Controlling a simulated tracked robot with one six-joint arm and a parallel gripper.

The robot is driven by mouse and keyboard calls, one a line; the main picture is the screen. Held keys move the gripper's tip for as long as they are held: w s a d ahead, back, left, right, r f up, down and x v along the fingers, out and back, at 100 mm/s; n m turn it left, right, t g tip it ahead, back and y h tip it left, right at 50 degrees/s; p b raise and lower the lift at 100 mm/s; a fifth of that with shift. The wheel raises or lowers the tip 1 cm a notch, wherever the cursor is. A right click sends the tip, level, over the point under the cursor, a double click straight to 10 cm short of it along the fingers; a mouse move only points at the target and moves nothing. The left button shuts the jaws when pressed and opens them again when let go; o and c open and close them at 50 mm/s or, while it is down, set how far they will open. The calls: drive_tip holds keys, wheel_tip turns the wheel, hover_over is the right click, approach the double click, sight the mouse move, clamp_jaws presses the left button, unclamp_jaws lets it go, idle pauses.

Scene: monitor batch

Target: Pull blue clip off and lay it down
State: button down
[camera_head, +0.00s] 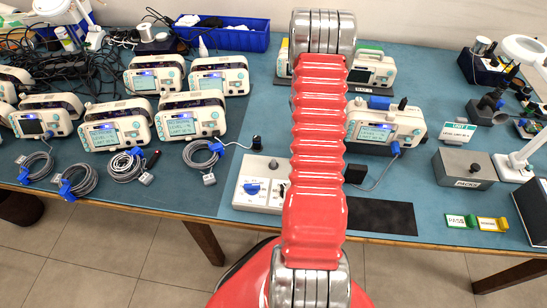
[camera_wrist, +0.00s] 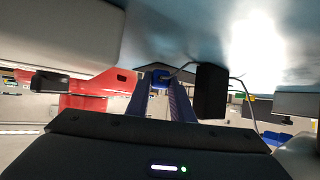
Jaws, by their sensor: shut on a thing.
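My gripper (camera_wrist: 160,90) shows in the wrist view with its two dark blue fingers close together. A small blue piece, the blue clip (camera_wrist: 160,76), sits between the fingertips, so the gripper is shut on it. A thin cable shows close to the clip; I cannot tell whether they touch. In the head view my red arm hides the gripper. Behind the arm stands a white monitor (camera_head: 384,131) with a lit screen. A blue piece (camera_head: 379,102) shows at its top and a blue plug (camera_head: 395,149) at its front.
A black block (camera_head: 355,174) lies on the bench beside a white control box (camera_head: 254,183) with a blue knob. A dark mat (camera_head: 385,216) lies at the front edge. A grey box (camera_head: 464,168) stands to the right. Several monitors and coiled cables fill the left.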

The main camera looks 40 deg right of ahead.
drive_tip(key=shift+f, duration=0.55)
drive_tip(key=c, duration=1.5)
unclamp_jaws()
drive_tip(key=shift+w, duration=0.15)
drive_tip(key=v, duration=1.3)
drive_tip(key=shift+d, duration=0.15)
drive_tip(key=shift+w+r, duration=0.15)
drive_tip(key=shift+w, duration=0.05)
